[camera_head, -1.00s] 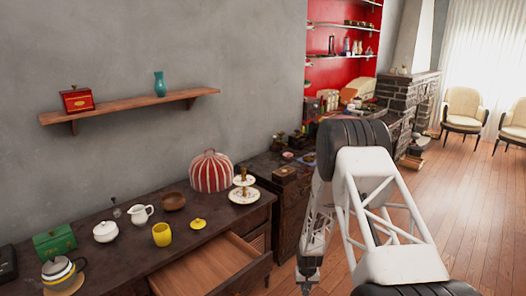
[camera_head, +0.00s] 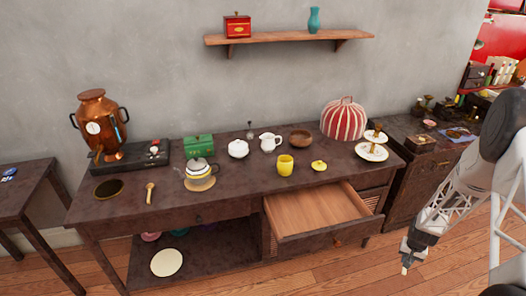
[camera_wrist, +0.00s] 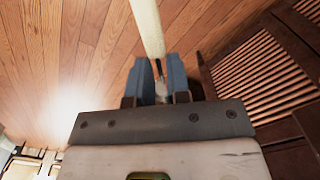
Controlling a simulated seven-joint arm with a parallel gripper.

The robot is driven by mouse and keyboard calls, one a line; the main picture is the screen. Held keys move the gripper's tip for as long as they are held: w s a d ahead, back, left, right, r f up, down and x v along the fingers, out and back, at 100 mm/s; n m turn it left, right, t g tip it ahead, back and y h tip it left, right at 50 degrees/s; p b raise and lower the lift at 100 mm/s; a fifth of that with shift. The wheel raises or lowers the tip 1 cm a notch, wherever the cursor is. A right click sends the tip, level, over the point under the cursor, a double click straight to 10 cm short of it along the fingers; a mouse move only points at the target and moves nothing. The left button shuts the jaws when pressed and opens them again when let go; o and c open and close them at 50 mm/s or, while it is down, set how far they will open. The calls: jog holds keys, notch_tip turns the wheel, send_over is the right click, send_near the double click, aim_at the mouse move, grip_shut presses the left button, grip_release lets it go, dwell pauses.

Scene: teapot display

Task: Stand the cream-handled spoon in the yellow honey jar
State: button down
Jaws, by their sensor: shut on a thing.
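My gripper (camera_head: 413,252) hangs at the right, in front of and to the right of the open drawer, above the floor. In the wrist view my gripper (camera_wrist: 159,68) is shut on the cream-handled spoon (camera_wrist: 149,28). The cream handle points out past the fingertips; a thin darker part lies between the fingers, and the bowl cannot be made out. Only a short pale tip of the spoon (camera_head: 404,271) shows in the head view. The yellow honey jar (camera_head: 285,166) stands upright on the dark table, apart from my gripper. A yellow lid (camera_head: 319,165) lies to its right.
The open drawer (camera_head: 318,207) juts out below the jar. A white pitcher (camera_head: 270,142), white sugar bowl (camera_head: 238,149), brown bowl (camera_head: 301,139) and striped cosy (camera_head: 343,120) stand behind. A tiered stand (camera_head: 371,152) is at the right. Another spoon (camera_head: 150,192) lies at the left.

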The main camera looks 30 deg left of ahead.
jog(key=w+a+r+m, duration=0.3)
jog(key=w+a+r, duration=0.9)
jog(key=w+a, duration=0.25)
jog(key=shift+m, duration=0.8)
jog(key=s+a+r, duration=0.4)
jog(key=s+a, duration=0.3)
jog(key=a, duration=1.1)
jog(key=s+a+r, duration=0.4)
jog(key=s+a, duration=0.4)
jog(key=a, duration=0.9)
jog(key=s+a+r, duration=0.3)
jog(key=s+a, duration=0.4)
jog(key=a, duration=1.1)
jog(key=shift+s+a+r, duration=0.15)
jog(key=shift+a+r, duration=0.15)
jog(key=shift+r, duration=0.1)
jog(key=shift+w+a+f, duration=0.25)
jog(key=shift+w+a, duration=1.6)
jog(key=shift+w, duration=0.1)
jog(key=shift+w+a+f, duration=0.25)
jog(key=shift+w+a, duration=1.55)
jog(key=shift+w, duration=0.15)
jog(key=shift+w+a+f, duration=0.25)
jog(key=shift+w+a, duration=1.6)
jog(key=shift+w, duration=0.1)
jog(key=shift+f, duration=0.15)
